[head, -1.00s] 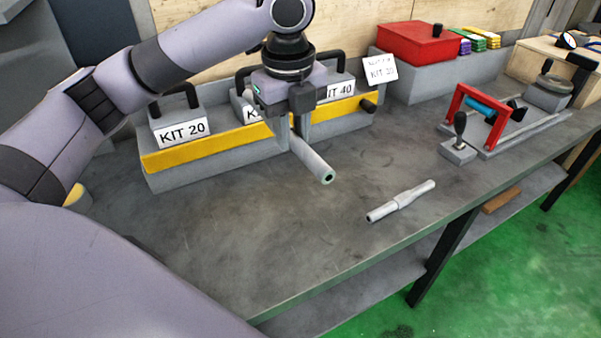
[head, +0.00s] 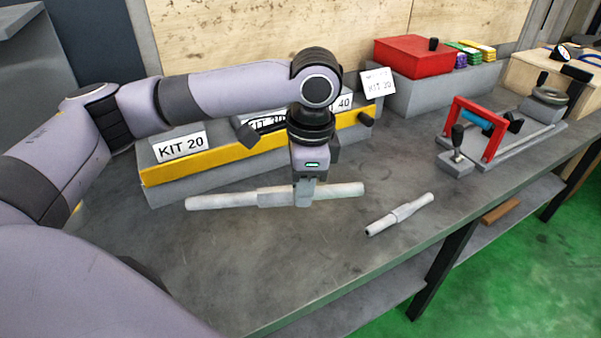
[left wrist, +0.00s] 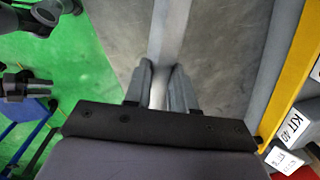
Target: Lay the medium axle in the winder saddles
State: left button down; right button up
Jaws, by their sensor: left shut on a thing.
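My left gripper (head: 305,193) is shut around the middle of a long grey stepped axle (head: 235,200). It holds the axle roughly level, lengthwise across the picture, in front of the kit row. In the left wrist view the axle (left wrist: 172,30) runs away between the two fingers (left wrist: 160,88). A smaller stepped axle (head: 400,214) lies loose on the bench to the right. No label tells which axle is the medium one. A red frame with a blue roller (head: 478,122) stands on a grey base at the right; I cannot make out saddles there. My right gripper is not in view.
Grey kit boxes with a yellow front strip (head: 205,163) stand behind the held axle. A red box (head: 412,50) is at the back. A black-knobbed lever block (head: 455,160) stands beside the red frame. The bench (head: 270,270) is clear in front.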

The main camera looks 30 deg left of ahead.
pick_arm(q)
jog(key=f+n, duration=0.1)
jog(key=n, duration=0.2)
jog(key=s+d+f+n, duration=0.1)
jog(key=f+n, duration=0.1)
jog(key=n, duration=0.2)
jog(key=f+n, duration=0.2)
jog(key=n, duration=0.1)
jog(key=shift+s+d+n+g, duration=0.2)
jog(key=shift+d+n+g, duration=0.1)
jog(key=shift+d+g, duration=0.1)
